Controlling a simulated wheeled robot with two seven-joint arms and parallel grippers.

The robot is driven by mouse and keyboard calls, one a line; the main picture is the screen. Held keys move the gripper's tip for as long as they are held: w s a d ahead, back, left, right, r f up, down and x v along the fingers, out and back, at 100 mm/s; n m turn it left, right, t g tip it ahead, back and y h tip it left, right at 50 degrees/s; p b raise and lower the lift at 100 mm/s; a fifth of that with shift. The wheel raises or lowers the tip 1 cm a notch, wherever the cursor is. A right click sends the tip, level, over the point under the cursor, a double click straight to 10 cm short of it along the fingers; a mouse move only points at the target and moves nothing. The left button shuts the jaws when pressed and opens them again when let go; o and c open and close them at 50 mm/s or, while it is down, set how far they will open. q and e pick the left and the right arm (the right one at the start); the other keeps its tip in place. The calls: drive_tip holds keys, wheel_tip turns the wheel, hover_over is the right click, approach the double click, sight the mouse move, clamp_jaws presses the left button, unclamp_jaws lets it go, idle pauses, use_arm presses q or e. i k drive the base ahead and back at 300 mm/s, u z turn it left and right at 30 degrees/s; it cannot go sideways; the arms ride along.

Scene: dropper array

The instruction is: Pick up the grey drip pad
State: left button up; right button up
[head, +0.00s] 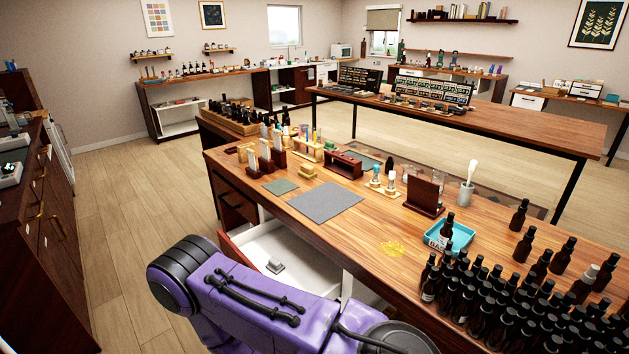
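A flat grey rectangular pad (325,202) lies on the wooden workbench (372,235), near its front edge and above the open drawer. It looks like the grey drip pad, and its whole top is uncovered. A purple and black arm link of mine fills the bottom middle of the head view, in front of the bench. Neither of my grippers shows in this view, so I cannot see whether they are open or hold anything.
A white drawer (262,243) stands open below the pad, with a small grey object (275,266) inside. A small green mat (281,187) and wooden racks (272,158) are behind the pad. A blue tray (450,235) and many dark bottles (490,300) crowd the right.

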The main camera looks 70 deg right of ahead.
sight(274, 265)
drive_tip(key=k, duration=0.25)
drive_tip(key=z, duration=0.9)
